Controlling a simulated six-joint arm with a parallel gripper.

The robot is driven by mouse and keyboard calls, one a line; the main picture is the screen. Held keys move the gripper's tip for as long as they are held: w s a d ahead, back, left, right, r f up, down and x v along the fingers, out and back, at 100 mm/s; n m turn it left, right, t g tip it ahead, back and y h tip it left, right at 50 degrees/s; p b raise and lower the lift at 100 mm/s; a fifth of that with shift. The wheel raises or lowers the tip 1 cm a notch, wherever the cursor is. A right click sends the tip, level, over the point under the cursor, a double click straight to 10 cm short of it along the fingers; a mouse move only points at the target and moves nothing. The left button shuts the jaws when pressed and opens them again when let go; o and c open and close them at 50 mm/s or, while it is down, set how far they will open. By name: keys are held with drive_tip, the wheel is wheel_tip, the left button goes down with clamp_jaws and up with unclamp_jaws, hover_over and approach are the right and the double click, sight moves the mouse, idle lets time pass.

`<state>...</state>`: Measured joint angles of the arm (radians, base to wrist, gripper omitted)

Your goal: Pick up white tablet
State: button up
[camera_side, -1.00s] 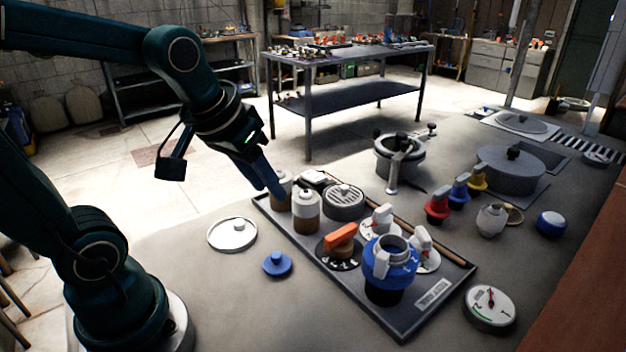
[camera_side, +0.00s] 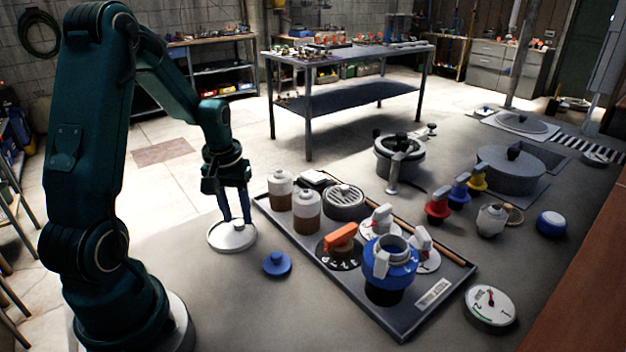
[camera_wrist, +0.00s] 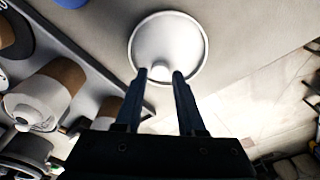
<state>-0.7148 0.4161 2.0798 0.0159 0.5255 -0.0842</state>
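I cannot tell whether the fingers touch the disc. Nothing is held.
A blue knobbed cap (camera_side: 277,265) lies just right of the disc. The dark tray (camera_side: 400,330) holds brown-and-white bottles (camera_side: 306,212), a round grilled part (camera_side: 343,202) and a blue valve body (camera_side: 388,270). Bare floor surrounds the disc's left and front.

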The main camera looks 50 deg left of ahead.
sight(239, 223)
drive_tip(key=shift+f, duration=0.6)
clamp_jaws()
wheel_tip(239, 223, up, 10)
idle(0.5)
